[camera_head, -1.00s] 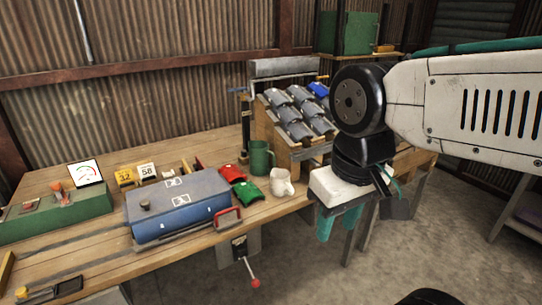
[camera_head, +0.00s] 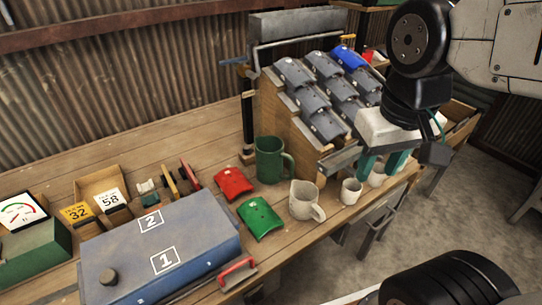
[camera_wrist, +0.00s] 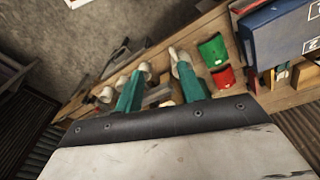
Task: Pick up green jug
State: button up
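The green jug (camera_head: 270,160) stands upright on the workbench in the head view, its handle toward the right. It is left of the shingle rack's front corner and behind a white mug (camera_head: 304,200). My gripper (camera_head: 383,162) hangs to the right of the jug, well apart from it, near the bench's front edge. Its two teal fingers are spread with nothing held between them. The fingers also show in the wrist view (camera_wrist: 158,84). I cannot make out the jug clearly in the wrist view.
A wooden rack (camera_head: 285,115) of grey curved pieces stands behind and right of the jug. Small white cups (camera_head: 351,190) line the front edge. A blue box (camera_head: 160,245) fills the left front.

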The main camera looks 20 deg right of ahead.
jog(key=w+f+m+h, duration=0.2)
jog(key=w+f+m, duration=0.15)
jog(key=w, duration=0.65)
jog(key=m+t, duration=0.2)
jog(key=m, duration=0.2)
send_near(291, 169)
notch_tip(291, 169, down, 2)
jog(key=shift+h, duration=0.3)
jog(key=x, duration=0.8)
jog(key=shift+w, duration=0.3)
grip_shut()
